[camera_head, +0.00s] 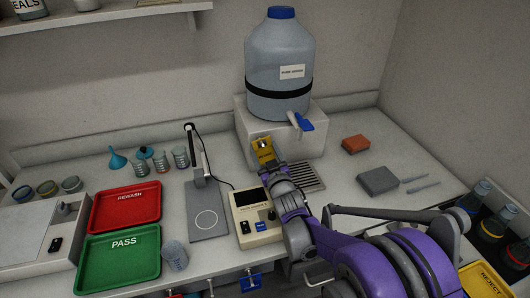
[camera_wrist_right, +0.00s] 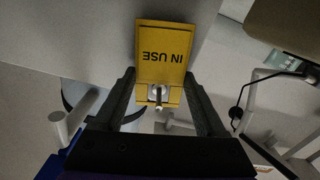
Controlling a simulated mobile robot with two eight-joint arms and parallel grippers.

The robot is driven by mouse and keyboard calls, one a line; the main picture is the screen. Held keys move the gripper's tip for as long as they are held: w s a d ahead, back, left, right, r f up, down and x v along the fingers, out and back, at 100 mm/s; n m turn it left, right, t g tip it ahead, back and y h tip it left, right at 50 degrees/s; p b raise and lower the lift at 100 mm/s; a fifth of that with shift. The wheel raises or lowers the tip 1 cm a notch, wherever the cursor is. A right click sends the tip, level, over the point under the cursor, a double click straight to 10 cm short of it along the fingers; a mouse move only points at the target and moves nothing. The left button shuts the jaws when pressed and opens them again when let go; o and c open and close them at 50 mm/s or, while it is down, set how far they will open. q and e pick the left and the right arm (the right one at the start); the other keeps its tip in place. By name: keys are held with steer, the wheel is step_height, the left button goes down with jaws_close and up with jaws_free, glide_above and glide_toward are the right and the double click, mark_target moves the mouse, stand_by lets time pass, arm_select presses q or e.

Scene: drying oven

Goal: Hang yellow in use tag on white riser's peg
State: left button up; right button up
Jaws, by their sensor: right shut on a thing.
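The yellow IN USE tag (camera_head: 265,155) is against the front of the white riser (camera_head: 241,131), below the large water jug. My right gripper (camera_head: 273,166) is at the tag, with the arm reaching in from the lower right. In the right wrist view the tag (camera_wrist_right: 165,50) reads upside down, and my right gripper (camera_wrist_right: 160,98) is shut on its side edges near the holed end. A pale round peg (camera_wrist_right: 158,93) shows at the tag's hole. I cannot tell how far the tag sits on it. My left gripper is not in view.
The jug (camera_head: 279,65) with a blue tap (camera_head: 302,122) stands on the riser, right above the tag. A drip grate (camera_head: 304,177) and a beige control box (camera_head: 254,216) are close to my gripper. A grey block (camera_head: 377,181) lies to the right.

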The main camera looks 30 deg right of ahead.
steer(key=o, duration=1.2)
steer(key=shift+o, duration=0.2)
steer(key=v, duration=1)
steer(key=shift+s, duration=0.4)
